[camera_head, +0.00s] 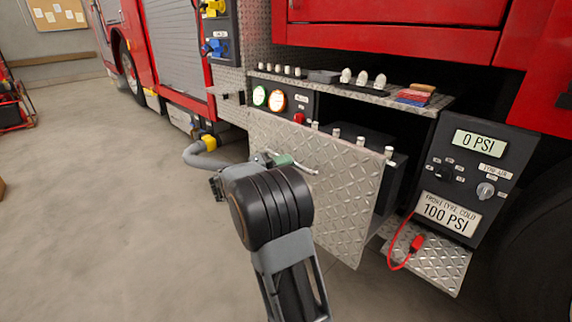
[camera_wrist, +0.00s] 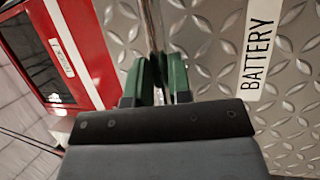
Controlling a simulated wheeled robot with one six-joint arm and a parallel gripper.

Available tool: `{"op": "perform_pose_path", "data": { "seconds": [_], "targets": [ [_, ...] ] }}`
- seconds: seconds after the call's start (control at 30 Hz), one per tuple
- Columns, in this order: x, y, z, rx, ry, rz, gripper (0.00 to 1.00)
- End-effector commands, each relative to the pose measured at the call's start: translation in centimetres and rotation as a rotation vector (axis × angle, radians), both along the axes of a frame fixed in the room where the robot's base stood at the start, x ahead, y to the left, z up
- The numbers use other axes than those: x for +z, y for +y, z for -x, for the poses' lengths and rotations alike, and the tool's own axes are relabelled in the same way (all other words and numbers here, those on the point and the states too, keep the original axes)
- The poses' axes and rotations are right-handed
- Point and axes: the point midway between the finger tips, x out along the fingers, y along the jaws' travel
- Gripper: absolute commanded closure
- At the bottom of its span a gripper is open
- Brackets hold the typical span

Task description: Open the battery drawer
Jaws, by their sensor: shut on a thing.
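The battery drawer has a silver diamond-plate front (camera_head: 340,205) that stands forward of the truck's side, with a dark box (camera_head: 398,172) showing behind its right edge. In the wrist view the front (camera_wrist: 215,35) carries a white BATTERY label (camera_wrist: 257,45). A thin metal bar handle (camera_head: 305,170) runs across the front's upper part; it also shows in the wrist view (camera_wrist: 153,22). My gripper (camera_head: 283,160) is at the handle, and its green fingers (camera_wrist: 160,78) are shut on the bar. My wrist hides the lower left of the front in the head view.
A shelf (camera_head: 375,95) with small items runs above the drawer. To the right are a dark gauge panel (camera_head: 470,180) reading 0 PSI and a low step (camera_head: 435,265) with a red cable clip (camera_head: 416,243). The floor (camera_head: 110,200) on the left is clear.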

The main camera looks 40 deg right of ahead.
Motion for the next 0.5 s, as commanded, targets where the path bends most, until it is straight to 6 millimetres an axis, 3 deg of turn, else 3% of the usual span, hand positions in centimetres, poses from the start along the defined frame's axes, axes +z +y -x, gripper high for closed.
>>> {"op": "perform_pose_path", "data": {
  "seconds": [0.07, 0.1, 0.3, 0.37, 0.5],
  "targets": [
    [0.83, -0.12, 0.10, -0.004, -0.011, 0.015, 1.00],
    [0.85, -0.12, 0.09, -0.004, -0.012, 0.015, 0.80],
    [0.73, -0.02, 0.00, -0.001, -0.010, 0.014, 0.61],
    [0.64, 0.03, -0.03, 0.001, -0.009, 0.011, 0.56],
    [0.47, 0.10, -0.08, 0.003, -0.006, 0.009, 0.56]
  ]
}}
